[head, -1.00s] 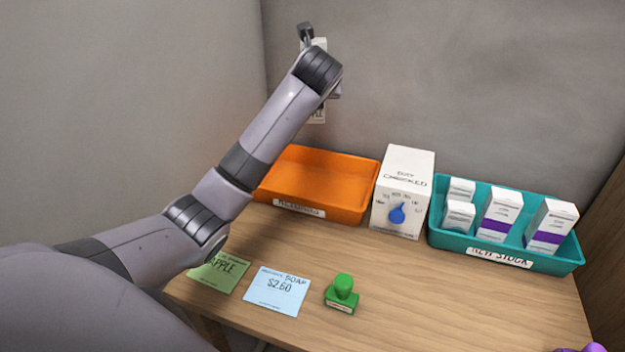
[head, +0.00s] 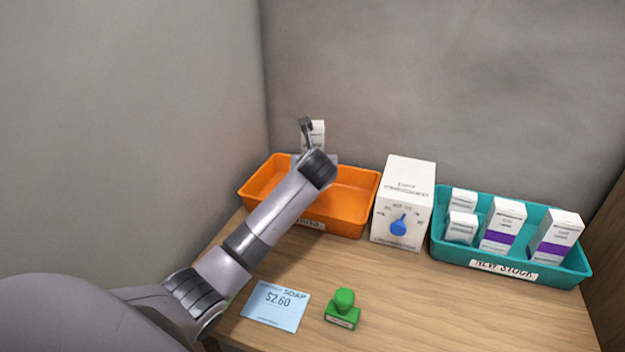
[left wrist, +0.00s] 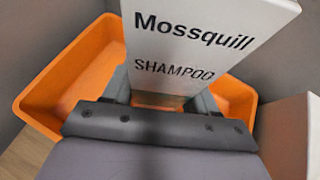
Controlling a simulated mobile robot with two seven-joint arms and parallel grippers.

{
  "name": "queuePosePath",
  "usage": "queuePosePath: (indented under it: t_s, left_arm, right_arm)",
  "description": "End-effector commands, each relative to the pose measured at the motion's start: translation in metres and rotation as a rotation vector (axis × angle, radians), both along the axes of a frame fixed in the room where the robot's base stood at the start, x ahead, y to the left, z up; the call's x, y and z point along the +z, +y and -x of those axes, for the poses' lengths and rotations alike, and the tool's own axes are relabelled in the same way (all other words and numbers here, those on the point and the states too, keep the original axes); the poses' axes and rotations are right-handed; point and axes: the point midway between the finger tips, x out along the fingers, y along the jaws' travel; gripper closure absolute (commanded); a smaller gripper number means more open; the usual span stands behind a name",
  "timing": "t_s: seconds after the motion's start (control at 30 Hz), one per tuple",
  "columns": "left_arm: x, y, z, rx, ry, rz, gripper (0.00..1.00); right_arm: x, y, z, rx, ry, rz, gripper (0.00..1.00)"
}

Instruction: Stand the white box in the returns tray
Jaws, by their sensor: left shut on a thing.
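The white box (left wrist: 200,40), lettered "Mossquill SHAMPOO", is upright between the fingers of my left gripper (left wrist: 160,98), which is shut on it. In the head view the white box (head: 317,134) shows above the back of the orange tray, partly hidden by my gripper (head: 312,145). The orange tray (head: 345,217) stands at the back left of the counter; its label is mostly covered by my arm. It also shows below the box in the left wrist view (left wrist: 60,88). My right gripper is not in view.
A teal "NEW STOCK" tray (head: 455,248) holds several white boxes. A green stamp (head: 343,309) and a blue soap price card (head: 276,304) lie in front. Walls stand behind and left.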

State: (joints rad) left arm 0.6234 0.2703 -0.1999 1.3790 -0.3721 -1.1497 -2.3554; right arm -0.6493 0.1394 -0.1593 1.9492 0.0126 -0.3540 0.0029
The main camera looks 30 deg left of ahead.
Motion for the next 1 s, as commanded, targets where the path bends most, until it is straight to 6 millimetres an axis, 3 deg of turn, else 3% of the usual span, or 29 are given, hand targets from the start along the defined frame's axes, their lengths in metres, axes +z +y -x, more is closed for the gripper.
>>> queuePosePath:
  t_s: [0.27, 0.67, 0.7, 0.77, 1.0]
  left_arm:
    - [-0.039, 0.000, 0.001, 0.000, 0.005, 0.002, 0.75]
    - [-0.043, 0.000, 0.000, -0.001, 0.002, -0.001, 0.75]
    - [-0.044, 0.000, 0.000, 0.000, 0.001, 0.000, 0.33]
    - [-0.044, 0.000, 0.000, 0.000, 0.001, 0.000, 0.17]
    - [-0.044, 0.000, 0.000, 0.000, 0.002, 0.000, 0.17]
  right_arm:
    - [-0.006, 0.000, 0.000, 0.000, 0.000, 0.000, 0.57]
    - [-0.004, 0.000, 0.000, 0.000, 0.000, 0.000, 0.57]
    - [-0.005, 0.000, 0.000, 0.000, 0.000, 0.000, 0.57]
    - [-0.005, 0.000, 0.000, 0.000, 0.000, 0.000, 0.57]
    - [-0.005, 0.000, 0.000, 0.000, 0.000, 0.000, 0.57]
